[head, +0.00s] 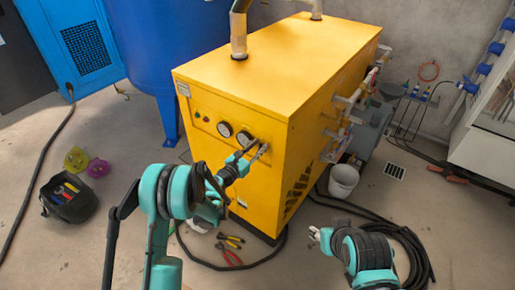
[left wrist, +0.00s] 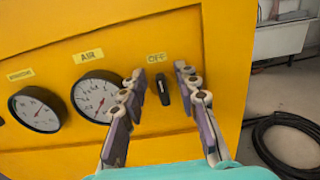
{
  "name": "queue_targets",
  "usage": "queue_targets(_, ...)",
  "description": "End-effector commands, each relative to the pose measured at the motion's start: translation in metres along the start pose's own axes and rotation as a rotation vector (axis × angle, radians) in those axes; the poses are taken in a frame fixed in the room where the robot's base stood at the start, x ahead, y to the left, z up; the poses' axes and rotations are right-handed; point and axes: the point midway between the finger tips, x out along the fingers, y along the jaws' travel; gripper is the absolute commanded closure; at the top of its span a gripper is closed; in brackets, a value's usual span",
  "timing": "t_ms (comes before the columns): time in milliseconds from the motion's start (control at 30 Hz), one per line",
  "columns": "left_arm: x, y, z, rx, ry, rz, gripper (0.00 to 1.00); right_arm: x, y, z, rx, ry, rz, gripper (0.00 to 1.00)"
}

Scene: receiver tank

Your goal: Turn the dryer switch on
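The yellow dryer (head: 275,65) stands in the middle of the head view. In the left wrist view its front panel (left wrist: 50,60) carries a black switch (left wrist: 163,90) below an OFF label (left wrist: 157,58). The switch handle points roughly up and down. My left gripper (head: 256,152) is at the panel's right side; in the left wrist view its fingers (left wrist: 157,78) are spread, one on each side of the switch. I see no clear contact. In the head view the gripper hides the switch. My right gripper (head: 315,234) is low, right of the dryer; its fingers are too small to judge.
Two gauges (left wrist: 97,95) (left wrist: 38,109) sit left of the switch. Pliers (head: 229,248), a black tool bag (head: 69,198) and coiled black hose (head: 405,250) lie on the floor. A blue tank (head: 165,40) stands behind left.

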Motion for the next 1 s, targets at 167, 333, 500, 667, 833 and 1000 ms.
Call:
queue_targets(167,-0.0004,0.0001,0.0003,0.000,0.000,0.000,0.85,-0.0002,0.0000,-0.0002,0.000,0.000,0.000,0.60)
queue_targets(333,-0.0005,0.0001,0.0002,0.000,0.000,0.000,1.00,-0.0002,0.0000,-0.0002,0.000,0.000,0.000,0.60)
queue_targets(500,-0.0006,0.0000,0.0002,0.005,0.000,0.000,1.00,-0.0002,0.0000,-0.0002,0.000,0.000,0.000,0.60)
queue_targets(667,-0.0006,-0.0007,0.0002,0.035,0.000,0.000,1.00,-0.0002,0.0000,-0.0002,0.000,0.000,0.000,0.60)
queue_targets(833,-0.0006,-0.0024,0.0000,0.119,0.000,-0.001,1.00,-0.0002,0.0000,-0.0002,0.000,0.000,0.000,0.60)
queue_targets(1000,-0.0007,-0.0049,-0.0005,0.252,0.000,-0.001,1.00,-0.0002,0.0000,-0.0001,0.000,0.000,0.000,0.60)
